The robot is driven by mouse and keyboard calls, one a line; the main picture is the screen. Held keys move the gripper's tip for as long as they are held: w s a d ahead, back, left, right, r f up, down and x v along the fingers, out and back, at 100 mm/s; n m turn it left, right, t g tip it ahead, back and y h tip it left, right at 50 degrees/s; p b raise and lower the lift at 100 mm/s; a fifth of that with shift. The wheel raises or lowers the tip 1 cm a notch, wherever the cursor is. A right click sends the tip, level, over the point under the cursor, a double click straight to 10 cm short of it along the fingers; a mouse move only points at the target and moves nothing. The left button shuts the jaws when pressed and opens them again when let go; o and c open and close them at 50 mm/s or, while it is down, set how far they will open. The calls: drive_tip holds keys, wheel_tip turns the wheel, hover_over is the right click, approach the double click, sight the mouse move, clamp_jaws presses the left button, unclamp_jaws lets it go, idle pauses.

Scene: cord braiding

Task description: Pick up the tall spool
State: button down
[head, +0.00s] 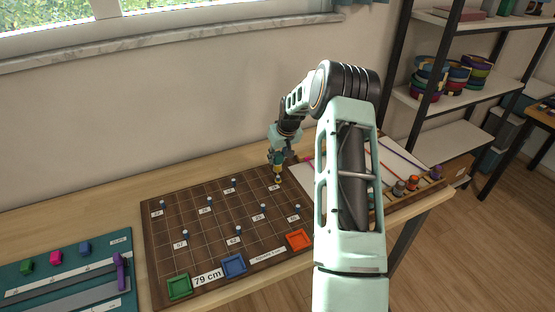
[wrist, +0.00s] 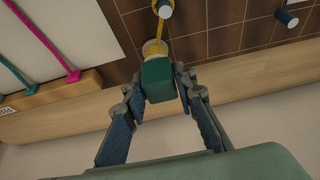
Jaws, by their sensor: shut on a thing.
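My gripper (head: 278,160) is at the back right of the brown gridded board (head: 150,235). In the wrist view its two fingers (wrist: 160,92) are shut on the sides of a dark green block-like top (wrist: 157,75). Below this top is a pale spool (wrist: 154,47) with yellow cord, which also shows under the gripper in the head view (head: 278,178). A yellow cord (wrist: 160,33) runs from it to a peg (wrist: 164,9) on the board. I cannot tell from its height whether this is the tall spool, nor whether its base touches the board.
Several pegs stand on the board, such as one (head: 234,182) left of my gripper. Coloured spools (head: 412,183) stand on a rack at right. A teal mat (head: 60,250) lies at left.

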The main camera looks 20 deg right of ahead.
wheel_tip(320, 180, up, 3)
drive_tip(key=shift+w+r+b, duration=0.1)
drive_tip(key=shift+b, duration=0.5)
drive_tip(key=s+a+r+b, duration=0.2)
drive_tip(key=s+a+r, duration=0.2)
drive_tip(key=s+r, duration=0.5)
drive_tip(key=s, duration=0.4)
drive_tip(key=shift+s+a+r, duration=0.15)
drive_tip(key=shift+s+r, duration=0.1)
drive_tip(key=shift+r, duration=0.05)
drive_tip(key=shift+w, duration=0.15)
drive_tip(key=w+d+p, duration=0.4)
drive_tip(key=w, duration=0.9)
drive_tip(key=shift+d+f+p, duration=0.15)
drive_tip(key=shift+f+p, duration=0.05)
drive_tip(key=shift+p, duration=0.2)
drive_tip(key=shift+f, duration=0.25)
drive_tip(key=shift+f+b, duration=4.05)
drive_tip(key=shift+f, duration=1.7)
